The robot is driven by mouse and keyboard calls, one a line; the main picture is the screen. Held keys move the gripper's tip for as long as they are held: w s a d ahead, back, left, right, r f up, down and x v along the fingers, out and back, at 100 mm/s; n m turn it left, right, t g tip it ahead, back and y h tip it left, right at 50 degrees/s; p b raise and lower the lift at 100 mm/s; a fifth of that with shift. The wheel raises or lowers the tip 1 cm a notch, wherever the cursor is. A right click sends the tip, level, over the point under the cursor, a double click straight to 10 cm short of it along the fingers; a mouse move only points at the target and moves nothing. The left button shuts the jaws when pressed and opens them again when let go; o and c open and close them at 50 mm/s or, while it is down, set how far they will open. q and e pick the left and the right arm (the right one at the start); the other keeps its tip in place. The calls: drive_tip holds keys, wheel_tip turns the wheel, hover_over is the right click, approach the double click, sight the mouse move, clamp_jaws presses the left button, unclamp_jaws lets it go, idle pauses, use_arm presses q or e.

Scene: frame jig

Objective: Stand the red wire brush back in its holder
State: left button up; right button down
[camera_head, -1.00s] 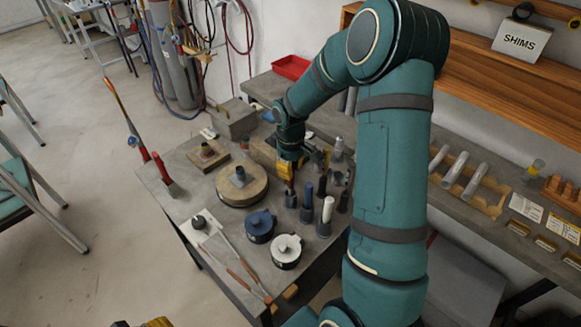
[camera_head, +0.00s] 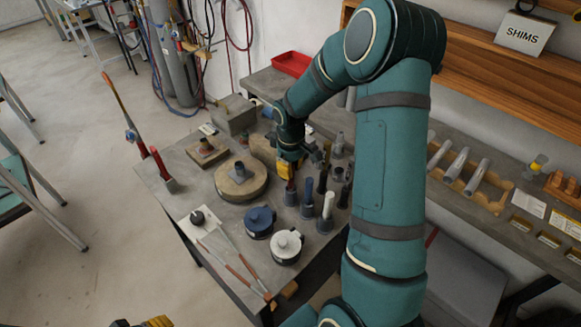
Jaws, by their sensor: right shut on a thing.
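My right gripper (camera_head: 288,170) is shut on the red wire brush (camera_head: 290,186), over the right part of the grey bench. Only a short red length of the brush shows below the jaws. Its lower end meets a grey cup-shaped holder (camera_head: 291,199), directly under the gripper. I cannot tell how deep the brush sits in it. A dark blue-handled tool (camera_head: 308,187) and a white-handled tool (camera_head: 328,204) stand in similar holders just to the right. A yellow and dark part, apparently my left gripper (camera_head: 145,323), shows at the bottom edge; its jaws are cut off.
A round wooden block (camera_head: 241,187), a blue pot (camera_head: 259,221) and a white-lidded pot (camera_head: 286,245) stand left of and in front of the holders. More dark upright pieces stand close behind my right gripper. A red tray (camera_head: 292,65) lies at the back.

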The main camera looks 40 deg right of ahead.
drive_tip(key=c, duration=0.9)
unclamp_jaws()
drive_tip(key=shift+c, duration=0.2)
wheel_tip(320, 180, up, 12)
drive_tip(key=shift+s+f, duration=0.1)
